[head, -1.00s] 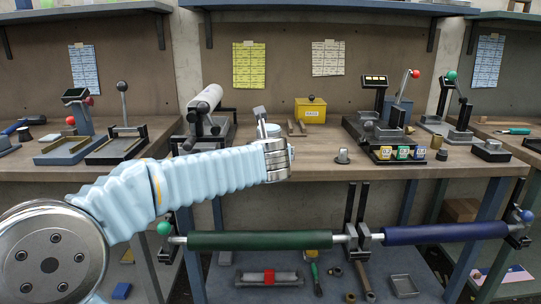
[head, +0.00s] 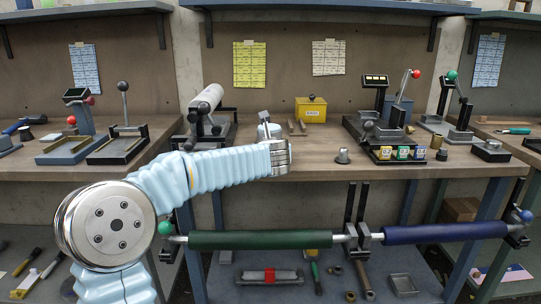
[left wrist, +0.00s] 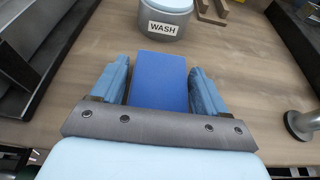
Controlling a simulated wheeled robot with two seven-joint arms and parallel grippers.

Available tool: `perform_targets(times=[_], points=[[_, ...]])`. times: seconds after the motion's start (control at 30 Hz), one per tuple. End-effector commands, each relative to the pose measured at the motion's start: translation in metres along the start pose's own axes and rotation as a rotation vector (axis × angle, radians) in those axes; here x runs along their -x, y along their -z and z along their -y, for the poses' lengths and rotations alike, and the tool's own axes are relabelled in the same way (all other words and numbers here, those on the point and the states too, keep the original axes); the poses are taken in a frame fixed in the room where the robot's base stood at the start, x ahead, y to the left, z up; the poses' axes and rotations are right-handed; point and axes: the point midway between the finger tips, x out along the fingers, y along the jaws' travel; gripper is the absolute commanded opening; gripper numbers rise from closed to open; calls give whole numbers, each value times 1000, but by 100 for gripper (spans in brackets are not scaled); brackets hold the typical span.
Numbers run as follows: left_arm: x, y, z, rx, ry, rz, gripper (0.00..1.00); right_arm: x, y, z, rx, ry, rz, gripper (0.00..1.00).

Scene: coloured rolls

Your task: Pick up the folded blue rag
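The folded blue rag (left wrist: 160,82) lies on the wooden bench top in the left wrist view, a flat blue rectangle. My left gripper (left wrist: 159,66) is open, with one blue finger on each side of the rag. Only narrow gaps show between the fingers and the rag's sides, and I cannot tell whether they touch. The near end of the rag is hidden behind the gripper body. In the head view my left arm reaches over the bench, and its wrist hides the rag and fingers. My right gripper is not in view.
A grey tub labelled WASH (left wrist: 166,18) stands just beyond the rag. A metal post on a round base (left wrist: 301,124) is to the right; it also shows in the head view (head: 342,156). A yellow box (head: 311,110) stands farther back. Green (head: 262,239) and blue (head: 445,233) rollers span the front.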

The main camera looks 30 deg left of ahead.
Motion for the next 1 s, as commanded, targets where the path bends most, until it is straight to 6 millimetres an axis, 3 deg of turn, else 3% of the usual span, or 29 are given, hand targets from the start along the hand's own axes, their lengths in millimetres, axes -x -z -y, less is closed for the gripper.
perform_targets(times=[0.03, 0.27, 0.57, 0.77, 1.0], points=[[0, 0, 0, 0, 0, 0, 66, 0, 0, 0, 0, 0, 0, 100], [0, 0, 0, 0, 0, 0, 33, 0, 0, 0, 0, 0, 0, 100], [2, -6, 0, 1, -1, 2, 33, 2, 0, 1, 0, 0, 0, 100], [13, -35, 0, 3, 0, 3, 33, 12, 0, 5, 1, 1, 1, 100], [76, -71, -14, 3, 0, 6, 33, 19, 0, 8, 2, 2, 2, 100]])
